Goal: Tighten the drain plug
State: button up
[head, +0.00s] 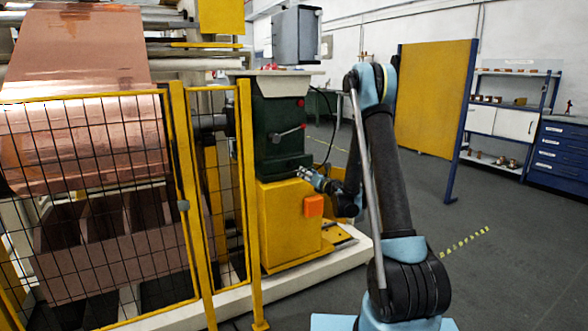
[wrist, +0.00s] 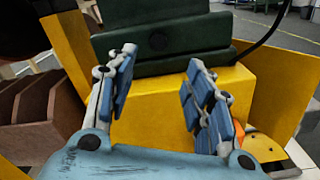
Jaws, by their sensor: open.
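In the head view my gripper (head: 304,171) is close to the lower part of the green housing (head: 275,125), above the yellow base. The plug is not clear in the head view.
The yellow base (head: 283,222) with an orange box (head: 314,206) is under the housing. Yellow mesh fencing (head: 97,200) and copper foil (head: 85,60) stand left. The floor at right is open.

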aim_at(292, 164)
jog(key=x, duration=1.5)
jog(key=shift+w+a, duration=0.1)
jog(key=shift+c, duration=0.2)
jog(key=c, duration=1)
